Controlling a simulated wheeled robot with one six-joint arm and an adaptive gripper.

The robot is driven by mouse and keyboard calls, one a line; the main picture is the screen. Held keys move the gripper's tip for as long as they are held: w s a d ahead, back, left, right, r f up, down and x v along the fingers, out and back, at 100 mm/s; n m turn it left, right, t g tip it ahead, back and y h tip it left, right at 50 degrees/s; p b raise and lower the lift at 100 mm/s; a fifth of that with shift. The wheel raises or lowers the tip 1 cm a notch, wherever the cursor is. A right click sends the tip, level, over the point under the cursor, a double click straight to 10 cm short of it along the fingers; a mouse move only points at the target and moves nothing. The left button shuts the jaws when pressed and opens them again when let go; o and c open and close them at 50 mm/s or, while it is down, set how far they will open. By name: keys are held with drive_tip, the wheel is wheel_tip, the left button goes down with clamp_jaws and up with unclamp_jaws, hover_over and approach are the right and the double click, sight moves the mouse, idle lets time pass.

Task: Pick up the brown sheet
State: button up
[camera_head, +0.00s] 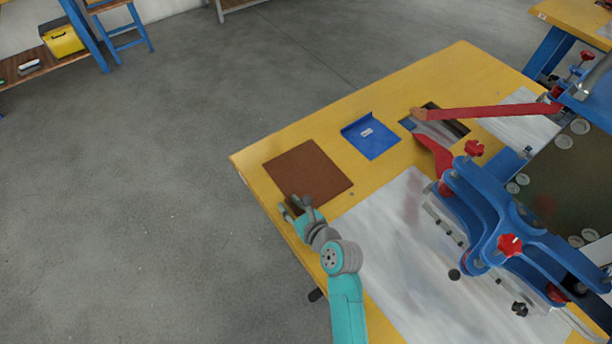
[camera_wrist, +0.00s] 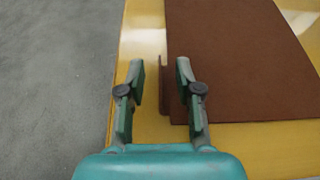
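The brown sheet (camera_head: 308,172) lies flat on the yellow table near its left corner. In the wrist view the brown sheet (camera_wrist: 235,55) fills the upper right, with a narrow raised-looking strip along its left edge. My gripper (camera_head: 294,206) is at the sheet's near edge in the head view. In the wrist view my gripper (camera_wrist: 160,88) is open, its two fingers on either side of the sheet's left edge strip. The gap between them shows the strip and yellow table. I cannot tell whether a finger touches the sheet.
A blue sheet-metal piece (camera_head: 370,138) with a small label lies beyond the brown sheet. A blue machine (camera_head: 490,205) with red knobs and a red lever (camera_head: 490,112) stands at the right, over a grey sheet (camera_head: 385,225). Open floor (camera_head: 130,200) lies left of the table (camera_head: 253,160).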

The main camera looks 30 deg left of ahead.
clamp_jaws()
